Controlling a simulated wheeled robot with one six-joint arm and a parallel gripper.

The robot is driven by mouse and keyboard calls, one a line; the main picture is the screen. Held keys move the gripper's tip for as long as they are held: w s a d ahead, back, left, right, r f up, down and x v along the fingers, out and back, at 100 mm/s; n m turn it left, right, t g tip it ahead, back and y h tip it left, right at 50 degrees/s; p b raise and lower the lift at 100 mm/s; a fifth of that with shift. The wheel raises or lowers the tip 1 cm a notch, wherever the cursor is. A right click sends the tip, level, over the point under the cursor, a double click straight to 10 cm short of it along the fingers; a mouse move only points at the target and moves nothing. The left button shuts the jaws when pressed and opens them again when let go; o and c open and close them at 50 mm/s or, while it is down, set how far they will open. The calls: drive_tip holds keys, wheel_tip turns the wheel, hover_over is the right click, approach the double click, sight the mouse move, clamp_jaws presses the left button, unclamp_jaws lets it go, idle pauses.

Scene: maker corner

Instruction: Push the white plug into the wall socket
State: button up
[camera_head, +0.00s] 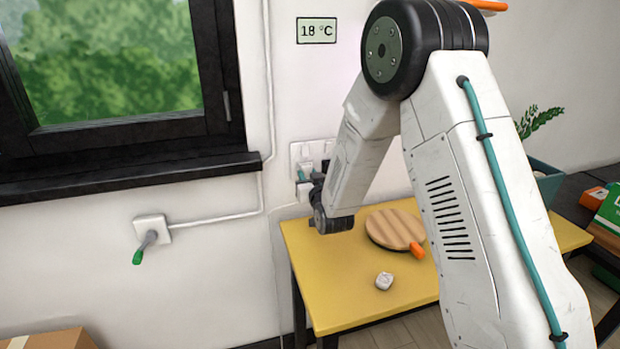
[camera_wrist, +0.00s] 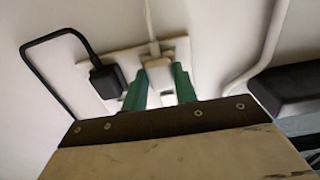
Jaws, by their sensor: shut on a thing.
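The white wall socket plate (camera_head: 298,152) is on the wall below the thermometer display, partly hidden by my arm. It also shows in the wrist view (camera_wrist: 92,103), tilted. My gripper (camera_head: 304,173) is at the plate. In the wrist view its two green fingers (camera_wrist: 160,82) are shut on the white plug (camera_wrist: 157,68), one on each side. A white cable runs up from the plug. The plug lies against or just in front of the plate; I cannot tell whether it is seated. A black plug (camera_wrist: 106,82) with a black cable sits in the plate to the left.
A black window sill (camera_head: 130,178) juts out at left. Below it a switch box (camera_head: 152,227) has a green-tipped lever.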

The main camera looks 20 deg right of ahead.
drive_tip(key=o, duration=1)
drive_tip(key=shift+s, duration=0.1)
drive_tip(key=s, duration=0.7)
drive_tip(key=shift+s, duration=0.3)
